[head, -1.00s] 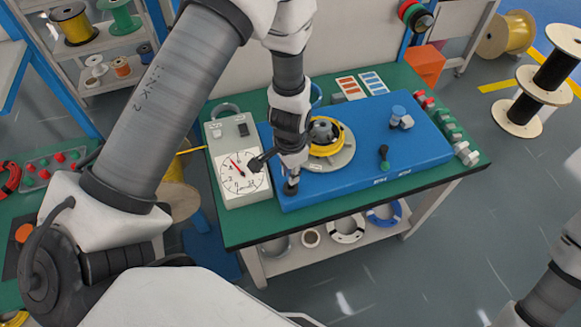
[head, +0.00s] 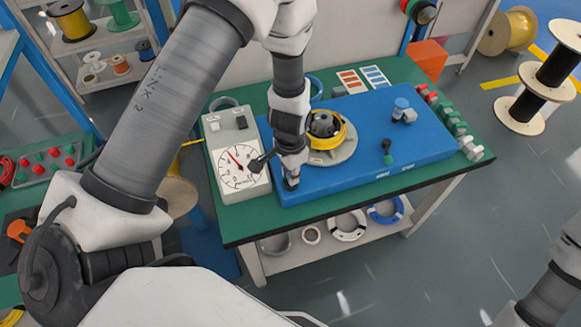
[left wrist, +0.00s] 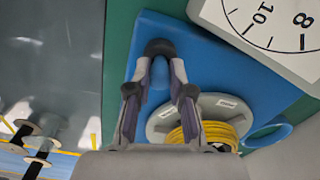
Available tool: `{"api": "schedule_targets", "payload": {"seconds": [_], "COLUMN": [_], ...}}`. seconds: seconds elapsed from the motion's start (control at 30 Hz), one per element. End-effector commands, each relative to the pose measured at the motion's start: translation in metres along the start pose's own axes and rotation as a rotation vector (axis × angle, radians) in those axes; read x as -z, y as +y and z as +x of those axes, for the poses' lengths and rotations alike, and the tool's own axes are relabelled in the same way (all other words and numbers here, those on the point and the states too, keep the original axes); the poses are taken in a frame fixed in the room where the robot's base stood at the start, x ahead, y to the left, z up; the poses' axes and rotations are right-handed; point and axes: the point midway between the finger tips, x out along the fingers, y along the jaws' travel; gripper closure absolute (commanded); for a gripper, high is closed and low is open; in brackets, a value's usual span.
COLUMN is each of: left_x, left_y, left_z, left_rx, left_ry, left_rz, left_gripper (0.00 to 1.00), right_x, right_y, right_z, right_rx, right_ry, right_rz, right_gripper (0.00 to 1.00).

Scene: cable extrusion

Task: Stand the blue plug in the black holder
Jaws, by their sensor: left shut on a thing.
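My left gripper (head: 291,180) points down at the near left corner of the blue panel (head: 350,180), just right of the gauge box. In the left wrist view its fingers (left wrist: 161,62) are shut on a blue piece, the blue plug (left wrist: 158,76). A dark round piece that looks like the black holder (left wrist: 158,47) shows at the fingertips, against the panel. The fingers cover much of the plug. I cannot tell how deep it sits in the holder or whether it stands free. My right gripper is not in view.
A grey gauge box (head: 236,150) stands close left of the gripper. A yellow cable coil (head: 326,130) on a round grey plate is close right. The green table (head: 330,218) is clear in front.

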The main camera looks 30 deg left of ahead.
Motion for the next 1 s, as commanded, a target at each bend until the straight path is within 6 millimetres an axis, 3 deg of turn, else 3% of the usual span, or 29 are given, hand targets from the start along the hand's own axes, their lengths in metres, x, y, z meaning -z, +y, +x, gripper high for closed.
{"api": "schedule_targets", "payload": {"seconds": [0.97, 1.0], "left_x": [0.0, 0.0], "left_y": [0.0, 0.0], "left_z": [0.0075, 0.0075], "left_rx": [0.0, 0.0], "left_ry": [0.0, 0.0], "left_rz": [0.0, 0.0], "left_gripper": [0.99, 0.72], "right_x": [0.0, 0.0], "right_y": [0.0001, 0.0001], "right_z": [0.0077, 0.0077], "right_rx": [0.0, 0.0], "right_ry": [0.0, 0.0], "right_rz": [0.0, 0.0], "right_gripper": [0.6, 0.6]}}
